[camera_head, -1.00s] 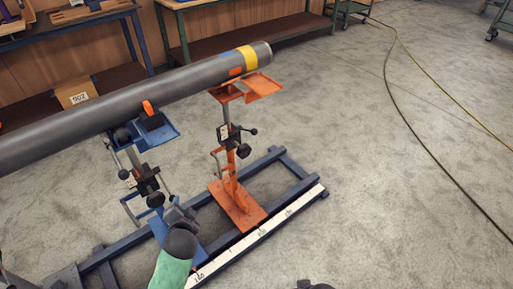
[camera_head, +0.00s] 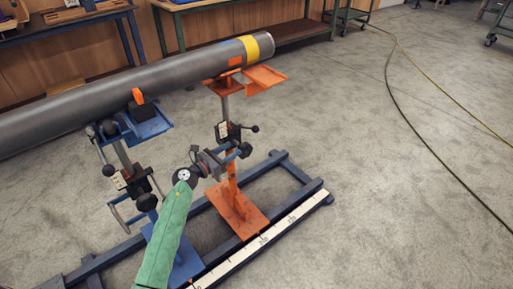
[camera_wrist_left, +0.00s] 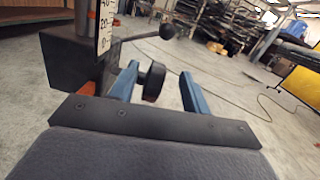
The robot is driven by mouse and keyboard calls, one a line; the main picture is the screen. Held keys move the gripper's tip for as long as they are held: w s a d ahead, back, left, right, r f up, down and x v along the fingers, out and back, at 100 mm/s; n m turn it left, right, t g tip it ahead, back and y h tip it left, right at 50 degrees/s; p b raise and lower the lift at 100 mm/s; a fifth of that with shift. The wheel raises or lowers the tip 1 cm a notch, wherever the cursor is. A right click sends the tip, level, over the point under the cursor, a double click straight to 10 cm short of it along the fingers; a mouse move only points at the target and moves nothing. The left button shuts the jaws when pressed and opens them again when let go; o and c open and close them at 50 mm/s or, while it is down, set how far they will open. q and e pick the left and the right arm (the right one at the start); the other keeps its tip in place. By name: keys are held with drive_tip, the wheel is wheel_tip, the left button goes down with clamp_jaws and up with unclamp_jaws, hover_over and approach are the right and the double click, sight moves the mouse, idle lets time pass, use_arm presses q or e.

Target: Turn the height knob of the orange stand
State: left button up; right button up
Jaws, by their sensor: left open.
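The orange stand (camera_head: 237,205) stands on the dark blue frame, its top under the pipe's right end. Its black round height knob (camera_head: 245,150) sits on the dark clamp block partway up the post. My left gripper (camera_head: 230,153) is open beside this block, close to the knob. The stand's scale (camera_wrist_left: 104,28) shows at upper left. My right gripper is out of view.
The grey pipe (camera_head: 120,92), with a yellow band (camera_head: 251,48), lies across both stands. The blue stand (camera_head: 125,178) is left of my gripper. A lever with a black ball (camera_wrist_left: 169,31) sticks out above the knob.

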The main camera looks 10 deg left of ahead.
sight(248, 143)
use_arm(q)
drive_tip(key=shift+m+g+h, duration=0.3)
drive_tip(key=shift+m+g, duration=0.4)
drive_tip(key=shift+m, duration=0.2)
drive_tip(key=shift+f+x, duration=0.25)
drive_tip(key=shift+x, duration=1.2)
drive_tip(key=shift+f+x, duration=0.25)
drive_tip(key=shift+x, duration=1.2)
drive_tip(key=shift+f+x, duration=0.25)
drive_tip(key=shift+x, duration=1.25)
drive_tip(key=shift+w+a, duration=0.1)
drive_tip(key=shift+a, duration=0.05)
drive_tip(key=c, duration=1)
